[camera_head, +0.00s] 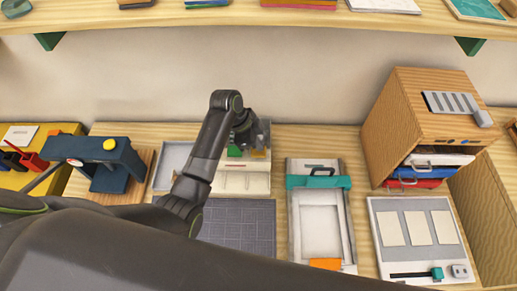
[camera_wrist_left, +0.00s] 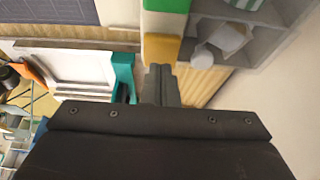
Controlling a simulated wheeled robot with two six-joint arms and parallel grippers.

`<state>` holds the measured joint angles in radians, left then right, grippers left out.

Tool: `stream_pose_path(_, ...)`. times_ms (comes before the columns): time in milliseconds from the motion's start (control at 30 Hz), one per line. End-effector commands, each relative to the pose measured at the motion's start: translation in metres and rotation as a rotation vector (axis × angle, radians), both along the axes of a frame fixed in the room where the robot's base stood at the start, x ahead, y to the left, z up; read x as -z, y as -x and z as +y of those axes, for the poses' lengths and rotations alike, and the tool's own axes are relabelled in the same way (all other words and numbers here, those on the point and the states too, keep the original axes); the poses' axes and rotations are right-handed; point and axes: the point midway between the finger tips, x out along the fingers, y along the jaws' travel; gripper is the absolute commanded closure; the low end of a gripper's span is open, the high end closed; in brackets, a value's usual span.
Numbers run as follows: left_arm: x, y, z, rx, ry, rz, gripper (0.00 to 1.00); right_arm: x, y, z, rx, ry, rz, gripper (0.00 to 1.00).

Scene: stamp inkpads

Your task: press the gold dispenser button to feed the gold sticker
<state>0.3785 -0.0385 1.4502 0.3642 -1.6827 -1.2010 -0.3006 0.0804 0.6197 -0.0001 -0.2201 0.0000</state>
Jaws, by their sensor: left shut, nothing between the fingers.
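The sticker dispenser (camera_head: 243,181) is a cream box at the back middle of the bench, with coloured blocks at its back. The gold button (camera_head: 259,154) is at its right end and also shows in the left wrist view (camera_wrist_left: 161,48), beside a white block and a green block (camera_wrist_left: 166,5). My left gripper (camera_head: 252,139) is over the back right of the dispenser. In the left wrist view its shut, empty fingertips (camera_wrist_left: 160,70) are right at the gold button's edge; I cannot tell whether they touch. My right gripper is not in view.
Right of the dispenser stands a white frame (camera_head: 293,225) with a teal clamp (camera_head: 319,182). A wooden cabinet (camera_head: 418,125) and a white panel with three cards (camera_head: 390,262) are further right. A grey grid mat (camera_head: 240,225) lies in front. A blue press (camera_head: 110,165) is left.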

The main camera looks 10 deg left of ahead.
Motion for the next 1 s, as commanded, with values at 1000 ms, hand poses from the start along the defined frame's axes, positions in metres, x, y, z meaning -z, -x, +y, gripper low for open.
stream_pose_path(1000, 0.023, 0.0, 0.0, -0.001, 0.0, 0.001, 1.0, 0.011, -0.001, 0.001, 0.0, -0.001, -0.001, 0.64)
